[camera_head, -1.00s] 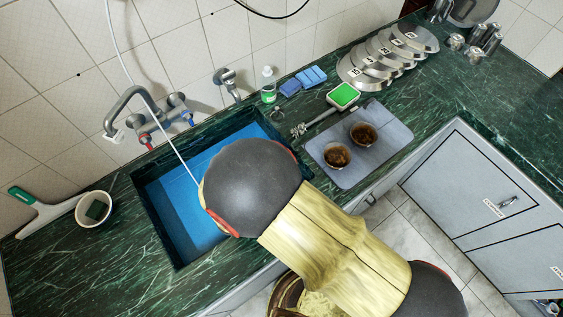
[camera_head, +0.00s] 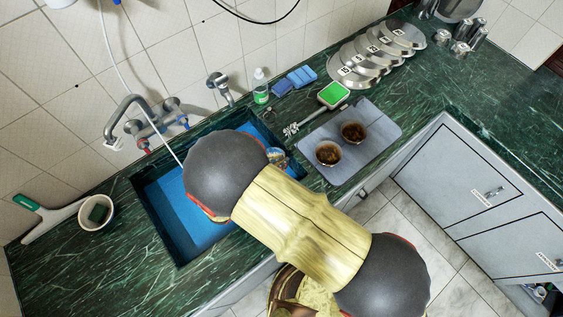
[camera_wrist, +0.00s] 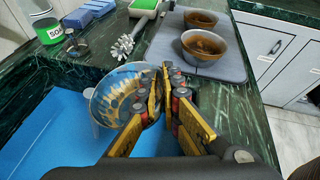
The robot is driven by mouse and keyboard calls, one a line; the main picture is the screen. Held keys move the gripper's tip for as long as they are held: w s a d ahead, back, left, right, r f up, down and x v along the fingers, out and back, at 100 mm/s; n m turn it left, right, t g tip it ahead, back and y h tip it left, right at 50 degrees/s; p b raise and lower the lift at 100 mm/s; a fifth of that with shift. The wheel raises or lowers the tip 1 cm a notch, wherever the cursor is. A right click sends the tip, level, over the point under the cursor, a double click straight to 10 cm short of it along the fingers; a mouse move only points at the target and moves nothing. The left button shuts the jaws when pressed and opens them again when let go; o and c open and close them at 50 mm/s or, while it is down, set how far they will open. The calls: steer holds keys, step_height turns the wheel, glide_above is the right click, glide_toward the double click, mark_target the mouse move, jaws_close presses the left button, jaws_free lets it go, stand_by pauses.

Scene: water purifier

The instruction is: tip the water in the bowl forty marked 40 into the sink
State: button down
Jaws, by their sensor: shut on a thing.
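My gripper (camera_wrist: 163,88) is shut on the rim of a bowl with a blue and yellow pattern (camera_wrist: 112,98). The bowl is over the right part of the blue-lined sink (camera_wrist: 50,135), near its edge, and looks tilted. In the head view, part of the bowl (camera_head: 277,154) shows beside my arm, which hides the gripper. I cannot read a 40 on the bowl, nor tell whether water is in it. The sink basin also shows in the head view (camera_head: 185,215).
A grey tray (camera_head: 382,137) right of the sink bears two brown bowls (camera_head: 328,154) (camera_head: 353,132). A faucet (camera_head: 125,108) is at the back left.

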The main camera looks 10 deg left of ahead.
steer(key=shift+w+a+r+n+h+p, duration=0.2)
steer(key=shift+a+r+n+h+p, duration=0.3)
steer(key=shift+n+p, duration=0.55)
steer(key=shift+w+a+r+n+g+h+p, duration=0.2)
steer(key=shift+r+n+h+p, duration=0.1)
steer(key=shift+n+h, duration=0.2)
steer(key=shift+w+a+r+n+g+h+p, duration=0.1)
steer(key=shift+a+r+n+g+h+p, duration=0.15)
steer(key=shift+n+h, duration=0.2)
steer(key=a+n, duration=0.1)
steer(key=w+a+n+h, duration=0.1)
steer(key=a+n+h, duration=0.1)
steer(key=n, duration=0.1)
steer(key=shift+w+a+f+b, duration=0.1)
steer(key=shift+w+f+b, duration=0.2)
steer(key=shift+b, duration=0.1)
steer(key=shift+w+a+f+n+t+h+b, duration=0.1)
steer(key=shift+w+a+n+h+b, duration=0.15)
steer(key=shift+a+n+h+b, duration=0.25)
steer(key=shift+w+a+r+n+t+h+b, duration=0.15)
steer(key=shift+w+a+n+h+b, duration=0.1)
steer(key=shift+a+n, duration=0.45)
steer(key=shift+w+a+f+n+t+h+b, duration=0.15)
steer(key=shift+w+a+n+h+b, duration=0.2)
steer(key=shift+n, duration=0.45)
steer(key=shift+s+a, duration=0.1)
step_height(320, 180, up, 4)
steer(key=shift+r+p, duration=0.1)
steer(key=shift+p, duration=1.15)
